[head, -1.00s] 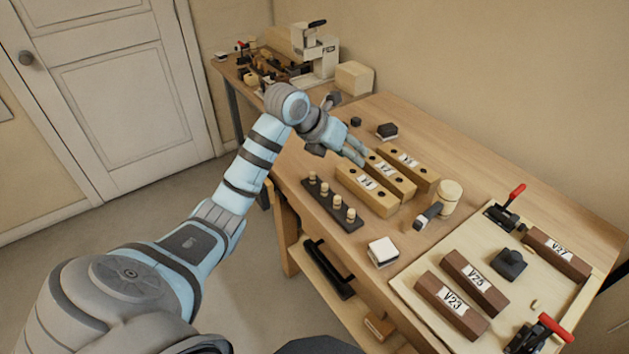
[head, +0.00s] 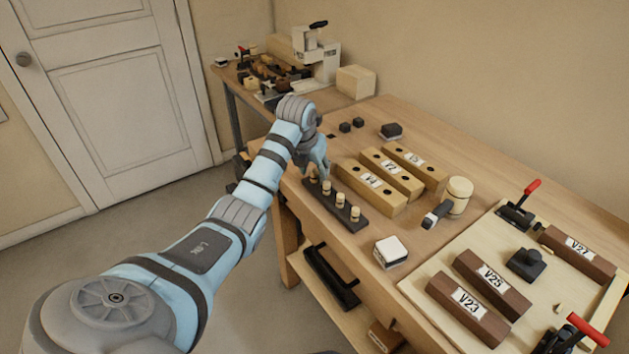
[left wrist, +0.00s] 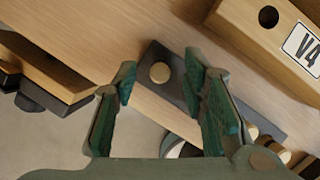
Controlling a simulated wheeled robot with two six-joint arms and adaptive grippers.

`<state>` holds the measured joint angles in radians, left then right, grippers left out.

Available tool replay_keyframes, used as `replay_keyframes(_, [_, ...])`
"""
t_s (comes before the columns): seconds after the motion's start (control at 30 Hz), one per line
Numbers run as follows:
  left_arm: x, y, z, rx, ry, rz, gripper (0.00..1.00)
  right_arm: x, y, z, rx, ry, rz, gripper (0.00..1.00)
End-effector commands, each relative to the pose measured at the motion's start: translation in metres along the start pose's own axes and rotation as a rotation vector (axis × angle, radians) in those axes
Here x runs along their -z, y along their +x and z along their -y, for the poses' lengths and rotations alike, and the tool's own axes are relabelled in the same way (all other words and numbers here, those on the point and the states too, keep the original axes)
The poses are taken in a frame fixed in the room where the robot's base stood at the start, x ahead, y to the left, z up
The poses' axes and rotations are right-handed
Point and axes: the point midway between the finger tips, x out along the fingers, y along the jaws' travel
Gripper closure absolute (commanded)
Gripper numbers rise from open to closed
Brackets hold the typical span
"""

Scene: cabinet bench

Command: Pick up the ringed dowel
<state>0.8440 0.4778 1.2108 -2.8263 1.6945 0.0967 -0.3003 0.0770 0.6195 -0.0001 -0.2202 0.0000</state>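Several pale dowels stand upright in a dark rack (head: 335,208) at the bench's near-left edge; the rack also shows in the left wrist view (left wrist: 172,97). I cannot tell which dowel bears the ring. My left gripper (head: 320,172) is over the rack's far end, pointing down, and hides part of it. In the left wrist view the gripper (left wrist: 161,80) is open, with its green-padded fingers apart. The end dowel (left wrist: 160,73) appears between the fingertips, seen from above, and nothing is gripped. My right gripper is out of view.
Wooden blocks with holes, labelled V4 (head: 370,187) and similar, lie just right of the rack. A white-topped block (head: 391,252), a mallet (head: 450,202) and a fixture board (head: 420,290) with dark labelled blocks stand nearer. Small dark blocks (head: 352,124) lie behind.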

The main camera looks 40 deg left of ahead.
Motion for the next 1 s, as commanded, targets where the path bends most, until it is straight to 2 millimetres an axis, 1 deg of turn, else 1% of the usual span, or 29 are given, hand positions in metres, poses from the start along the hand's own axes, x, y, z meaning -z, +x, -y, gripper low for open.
replay_keyframes(0.17, [0.000, 0.000, 0.000, 0.000, 0.000, 0.001, 0.61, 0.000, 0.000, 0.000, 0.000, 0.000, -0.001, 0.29])
replay_keyframes(0.27, [0.000, 0.000, 0.000, 0.000, 0.000, 0.001, 0.76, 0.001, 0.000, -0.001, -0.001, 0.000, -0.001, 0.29])
replay_keyframes(0.3, [0.000, 0.000, 0.000, 0.000, 0.000, 0.001, 0.82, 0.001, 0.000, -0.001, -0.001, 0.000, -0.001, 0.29])
replay_keyframes(0.37, [0.000, 0.000, 0.000, 0.001, 0.000, 0.001, 0.92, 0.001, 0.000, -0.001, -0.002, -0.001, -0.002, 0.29])
replay_keyframes(0.4, [0.000, 0.000, 0.000, 0.001, 0.000, 0.001, 0.95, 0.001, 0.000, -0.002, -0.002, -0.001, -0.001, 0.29])
replay_keyframes(0.77, [-0.001, -0.002, 0.000, 0.001, 0.000, 0.001, 0.95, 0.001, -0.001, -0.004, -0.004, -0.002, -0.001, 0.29])
replay_keyframes(0.87, [-0.005, -0.009, 0.000, 0.001, 0.000, 0.002, 0.95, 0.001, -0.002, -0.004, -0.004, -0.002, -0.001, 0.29])
replay_keyframes(0.97, [-0.011, -0.025, 0.000, 0.001, 0.000, 0.003, 0.95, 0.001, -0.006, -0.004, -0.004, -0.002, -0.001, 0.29])
replay_keyframes(1.0, [-0.015, -0.034, 0.000, 0.002, 0.000, 0.005, 0.95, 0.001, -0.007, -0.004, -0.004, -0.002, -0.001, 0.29])
